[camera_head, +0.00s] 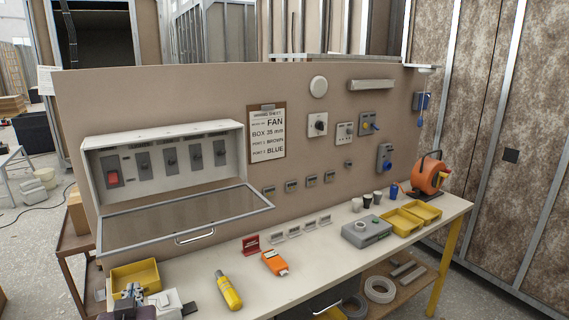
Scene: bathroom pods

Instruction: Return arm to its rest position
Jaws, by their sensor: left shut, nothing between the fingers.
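My left gripper (133,291) is low at the left of the head view, its grey fingers shut with nothing between them. It shows in front of the yellow bin (136,274) at the left end of the workbench (325,270). A white block-like thing (165,302) shows just right of it; I cannot tell whether they touch. The rest of my left arm is mostly cut off by the bottom edge. My right gripper is not in view.
An open breaker box (165,140) has its clear lid (185,218) lowered over the bench. A yellow cylinder tool (228,291), an orange tester (274,263), a grey device (366,232) and an orange cable reel (429,174) stand on the bench. The middle front is clear.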

